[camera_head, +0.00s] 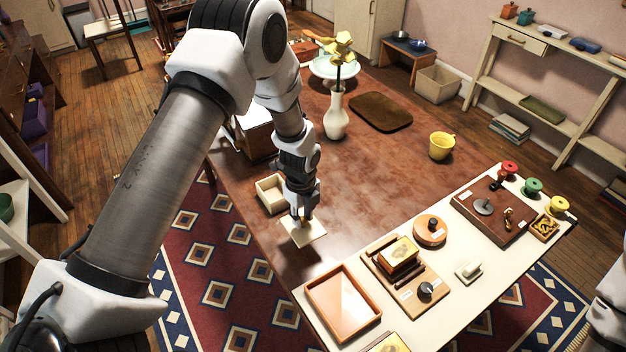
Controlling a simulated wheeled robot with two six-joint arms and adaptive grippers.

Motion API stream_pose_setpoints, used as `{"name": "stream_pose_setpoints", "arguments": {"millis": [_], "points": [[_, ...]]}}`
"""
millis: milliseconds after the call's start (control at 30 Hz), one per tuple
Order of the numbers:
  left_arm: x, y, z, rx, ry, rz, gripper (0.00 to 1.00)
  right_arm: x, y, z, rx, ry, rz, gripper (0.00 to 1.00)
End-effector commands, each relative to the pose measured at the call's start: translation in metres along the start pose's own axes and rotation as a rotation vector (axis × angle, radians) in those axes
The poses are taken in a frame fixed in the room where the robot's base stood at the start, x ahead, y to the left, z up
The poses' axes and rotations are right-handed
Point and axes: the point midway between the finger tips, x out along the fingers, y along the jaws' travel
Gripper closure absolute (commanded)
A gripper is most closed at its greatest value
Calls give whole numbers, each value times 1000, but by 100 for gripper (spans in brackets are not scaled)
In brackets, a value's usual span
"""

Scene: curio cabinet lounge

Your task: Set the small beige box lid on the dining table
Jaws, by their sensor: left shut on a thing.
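The small beige box lid (304,236) is a flat, pale square near the left edge of the brown dining table (390,158). My left gripper (302,217) points down onto the lid and is shut on it; its fingertips are small and partly hidden. I cannot tell whether the lid touches the table or hangs just above it. An open beige box (268,194) stands just behind and left of the lid, partly hidden by my left arm. At the right edge only a part of my right arm shows; its gripper is not in view.
A cream board (447,317) at the table's near side holds an orange tray (343,303), stamps and spools. A white vase (336,117), a yellow cup (441,146) and a brown mat (380,111) stand farther back. The table's middle is clear.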

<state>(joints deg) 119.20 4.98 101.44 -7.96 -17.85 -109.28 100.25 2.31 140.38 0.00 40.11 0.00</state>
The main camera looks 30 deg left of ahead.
Motion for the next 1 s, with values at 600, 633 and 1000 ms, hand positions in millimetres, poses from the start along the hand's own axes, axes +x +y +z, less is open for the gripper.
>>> {"name": "stream_pose_setpoints", "arguments": {"millis": [600, 633, 1000], "points": [[70, -1, 0, -3, -1, -2, 100, -19, 0, 0, 0, 0, 0, 60], [70, -1, 0, -3, -1, -2, 100, -18, 0, 0, 0, 0, 0, 60], [72, 0, 0, -3, 0, -1, 49, -16, 0, 0, -1, 0, 0, 60]]}}
